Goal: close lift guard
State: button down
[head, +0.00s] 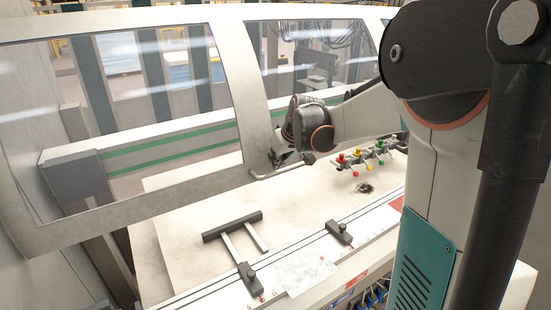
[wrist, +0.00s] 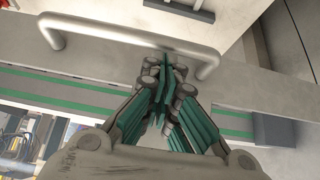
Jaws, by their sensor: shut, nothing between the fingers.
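The lift guard (head: 235,75) is a white curved frame with clear windows. It spans the head view, and its lower edge hangs above the machine's table. Its metal handle (head: 268,175) is a bent bar on the lower edge. The handle (wrist: 110,27) crosses the top of the wrist view. My gripper (head: 281,160) is beside the handle in the head view, partly hidden by the wrist. In the wrist view my gripper (wrist: 164,62) is shut and empty, its fingertips at the bar near one bent end. I cannot tell whether they touch the bar.
The pale table (head: 180,205) holds a dark T-shaped stop (head: 232,226) and a small black clamp (head: 339,232). Several coloured knobs (head: 358,160) stand to the right. A beam with green stripes (head: 170,149) runs behind the guard. The table's left part is bare.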

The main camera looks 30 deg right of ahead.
notch_tip(320, 180, down, 36)
jog(key=b, duration=2.4)
jog(key=shift+r, duration=0.1)
jog(key=shift+s, duration=0.1)
jog(key=shift+r, duration=0.1)
